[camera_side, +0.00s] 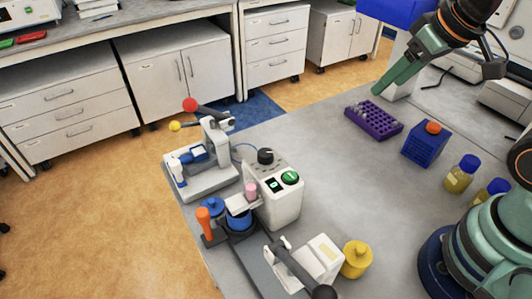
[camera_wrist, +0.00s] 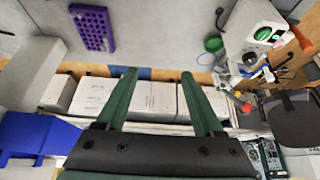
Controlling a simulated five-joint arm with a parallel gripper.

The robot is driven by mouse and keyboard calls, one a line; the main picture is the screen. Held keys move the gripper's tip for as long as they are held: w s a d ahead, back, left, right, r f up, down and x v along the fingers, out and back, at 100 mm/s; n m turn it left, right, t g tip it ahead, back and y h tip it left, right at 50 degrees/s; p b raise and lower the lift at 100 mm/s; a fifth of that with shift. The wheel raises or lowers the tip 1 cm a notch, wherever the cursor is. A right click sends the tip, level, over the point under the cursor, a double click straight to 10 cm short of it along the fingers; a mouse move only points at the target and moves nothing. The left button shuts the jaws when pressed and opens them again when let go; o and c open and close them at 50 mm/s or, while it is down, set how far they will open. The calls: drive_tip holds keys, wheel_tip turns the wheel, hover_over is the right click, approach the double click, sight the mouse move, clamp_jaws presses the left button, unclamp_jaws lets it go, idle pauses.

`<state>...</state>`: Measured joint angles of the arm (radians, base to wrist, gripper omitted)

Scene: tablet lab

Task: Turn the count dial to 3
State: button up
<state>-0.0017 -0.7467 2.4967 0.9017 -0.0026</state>
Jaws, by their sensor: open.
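A white control box (camera_side: 279,205) stands on the grey bench, with a black knob (camera_side: 266,156) on top that looks like the count dial. A small dark display (camera_side: 273,185) and a green round button (camera_side: 290,177) are on its face. The display seems to read 0; the dial's setting is too small to read. My gripper (camera_side: 377,92) is open and empty, high at the upper right, well away from the knob. In the wrist view my gripper (camera_wrist: 158,73) has its two green fingers apart with nothing between them. The box (camera_wrist: 254,28) appears at the upper right there.
A purple rack (camera_side: 374,122), a blue box (camera_side: 425,145) and yellow bottles (camera_side: 461,173) stand right of the box. A lever press (camera_side: 205,165) stands to the left, a white-and-black device (camera_side: 310,262) and yellow container (camera_side: 356,259) in front. The middle bench is clear.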

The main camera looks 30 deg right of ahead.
drive_tip(key=w+a+r+n+g, duration=0.25)
drive_tip(key=w+a+n, duration=0.4)
drive_tip(key=a, duration=0.45)
drive_tip(key=n+g, duration=0.3)
drive_tip(key=n, duration=0.4)
hover_over(265, 152)
wheel_tip(265, 152, down, 3)
wheel_tip(265, 152, down, 12)
drive_tip(key=shift+r, duration=0.15)
clamp_jaws()
